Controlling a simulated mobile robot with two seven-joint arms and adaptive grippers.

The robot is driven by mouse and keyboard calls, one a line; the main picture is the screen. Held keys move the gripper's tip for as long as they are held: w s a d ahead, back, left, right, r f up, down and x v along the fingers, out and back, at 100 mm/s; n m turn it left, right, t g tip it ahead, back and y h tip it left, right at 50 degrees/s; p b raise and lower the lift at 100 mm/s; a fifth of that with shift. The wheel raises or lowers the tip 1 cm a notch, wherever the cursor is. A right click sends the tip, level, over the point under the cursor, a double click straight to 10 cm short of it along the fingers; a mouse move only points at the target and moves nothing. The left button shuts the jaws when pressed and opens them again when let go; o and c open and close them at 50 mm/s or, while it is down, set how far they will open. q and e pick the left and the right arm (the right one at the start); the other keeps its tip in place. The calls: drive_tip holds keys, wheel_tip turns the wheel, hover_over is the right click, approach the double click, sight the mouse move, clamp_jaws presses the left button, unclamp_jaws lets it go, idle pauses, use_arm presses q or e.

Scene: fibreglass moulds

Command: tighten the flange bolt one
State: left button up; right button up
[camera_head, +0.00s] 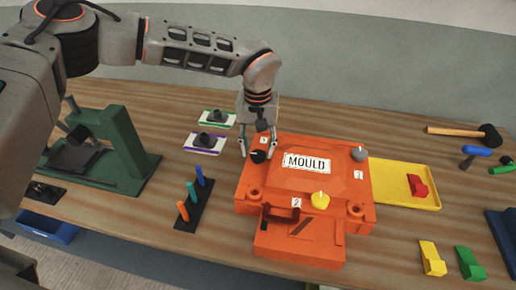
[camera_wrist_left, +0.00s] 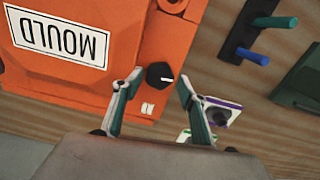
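The orange mould (camera_head: 255,185) lies on the wooden bench with its MOULD plate facing up. A black knob-like bolt head (camera_head: 258,156) with a white mark sits at its back left corner, beside a small white label whose number I cannot read surely. It also shows in the left wrist view (camera_wrist_left: 160,75). My left gripper (camera_head: 258,152) points down over this corner, open, with one finger on each side of the black knob. The wrist view shows gaps between knob and fingers (camera_wrist_left: 160,80). A grey knob (camera_head: 359,153) and a yellow knob (camera_head: 320,200) sit elsewhere on the mould. My right gripper is not in view.
A rack with coloured pegs (camera_head: 192,204) and a green press (camera_head: 110,150) stand to the left. Two small trays (camera_head: 205,143) lie behind. A yellow tray (camera_head: 400,172) with a red block is at the right, with a mallet (camera_head: 465,132) beyond.

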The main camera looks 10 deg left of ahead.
sight(258, 153)
use_arm(q)
drive_tip(key=shift+s+d, duration=0.1)
drive_tip(key=shift+r, duration=4.05)
drive_tip(key=shift+f, duration=0.1)
